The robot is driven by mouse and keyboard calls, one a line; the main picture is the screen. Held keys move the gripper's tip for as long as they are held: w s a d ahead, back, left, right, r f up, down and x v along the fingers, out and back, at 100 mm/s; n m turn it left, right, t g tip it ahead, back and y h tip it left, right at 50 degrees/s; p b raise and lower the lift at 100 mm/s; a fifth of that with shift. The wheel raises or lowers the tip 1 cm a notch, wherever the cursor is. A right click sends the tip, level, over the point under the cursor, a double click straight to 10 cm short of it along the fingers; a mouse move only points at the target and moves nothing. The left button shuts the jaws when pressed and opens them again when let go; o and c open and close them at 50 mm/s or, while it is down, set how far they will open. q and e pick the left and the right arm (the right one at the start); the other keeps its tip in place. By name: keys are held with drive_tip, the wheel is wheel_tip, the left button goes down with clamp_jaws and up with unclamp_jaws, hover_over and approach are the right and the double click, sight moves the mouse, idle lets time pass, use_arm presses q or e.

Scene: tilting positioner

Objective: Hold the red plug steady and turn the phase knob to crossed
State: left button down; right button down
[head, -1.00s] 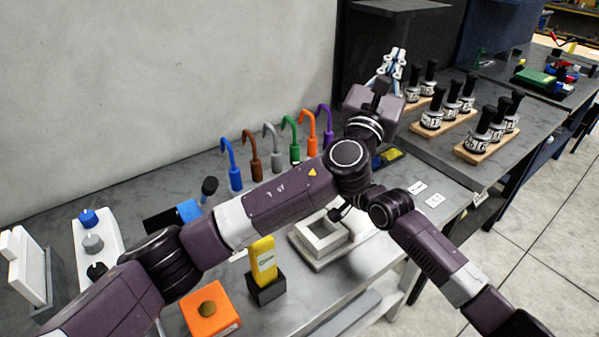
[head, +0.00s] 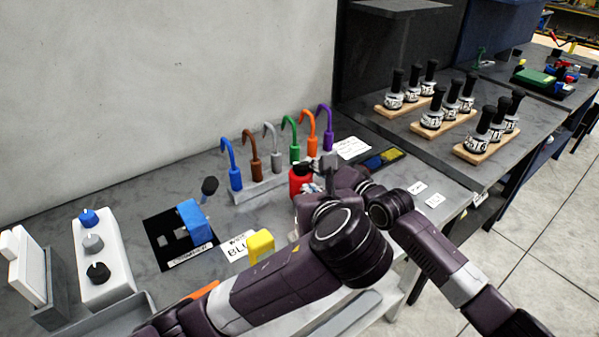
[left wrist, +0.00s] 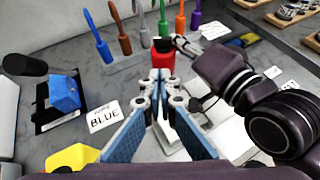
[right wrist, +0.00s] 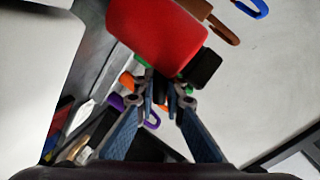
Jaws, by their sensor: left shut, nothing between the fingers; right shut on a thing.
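The red plug (head: 300,181) stands at the middle of the bench, with a dark top. It also shows in the left wrist view (left wrist: 163,66) and large in the right wrist view (right wrist: 160,32). My right gripper (head: 326,165) is shut on the plug from the right side; its fingertips (right wrist: 161,84) sit against a dark part of it. My left gripper (left wrist: 165,82) is shut and empty, with its tips close in front of the plug; contact is unclear. A white box at the left carries a blue knob (head: 88,217), a grey knob (head: 93,243) and a black knob (head: 98,272); I cannot tell which is the phase knob.
Several coloured hooks (head: 274,160) stand in a row behind the plug. A blue block on a black plate (head: 190,222), a BLUE card (head: 238,246) and a yellow block (head: 261,243) lie left of my left arm. Bottles on wooden stands (head: 488,145) are at the right.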

use_arm(q)
approach(297, 170)
drive_tip(key=f, duration=0.1)
drive_tip(key=w+f, duration=0.1)
drive_tip(key=f, duration=0.1)
drive_tip(key=shift+w+a+f, duration=0.1)
drive_tip(key=shift+w+f, duration=0.15)
drive_tip(key=shift+w, duration=0.1)
drive_tip(key=w, duration=0.2)
drive_tip(key=shift+w+a+r, duration=0.15)
drive_tip(key=shift+w, duration=0.1)
drive_tip(key=shift+w+a, duration=0.1)
drive_tip(key=shift+w, duration=0.5)
